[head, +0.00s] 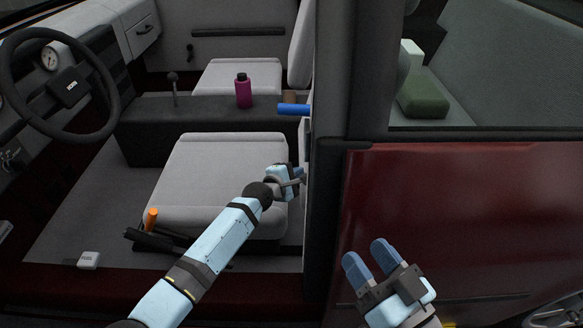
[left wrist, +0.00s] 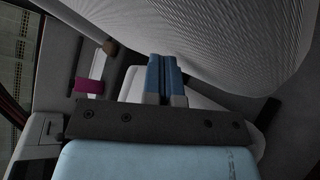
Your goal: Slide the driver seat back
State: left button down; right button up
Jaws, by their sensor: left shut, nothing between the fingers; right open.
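The driver seat's light grey cushion (head: 215,170) is in the middle of the head view, inside the open doorway. Its backrest is mostly hidden behind the dark door pillar. My left gripper (head: 301,176) is shut and empty over the cushion's rear right end, close to the pillar. In the left wrist view its blue fingers (left wrist: 166,78) are together beside a large ribbed grey surface (left wrist: 225,40), which looks like the backrest; I cannot tell whether they touch it. My right gripper (head: 371,257) is open and empty outside the car, in front of the red panel.
An orange-tipped lever (head: 151,218) stands at the cushion's lower left. The steering wheel (head: 62,85) is at the left. A purple bottle (head: 243,92) stands on the dark centre console (head: 205,115), with a blue cylinder (head: 293,109) to its right. The door pillar (head: 343,110) and red panel (head: 460,215) bound the opening.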

pick_arm(q)
jog(key=shift+d, duration=1.2)
jog(key=shift+s+a+p, duration=0.45)
jog(key=shift+a+p, duration=0.2)
jog(key=shift+a, duration=0.2)
jog(key=s+a+p, duration=0.1)
jog(key=s+a, duration=0.2)
jog(key=a, duration=0.4)
jog(key=shift+s+a+p, duration=0.2)
jog(key=shift+s+p, duration=0.15)
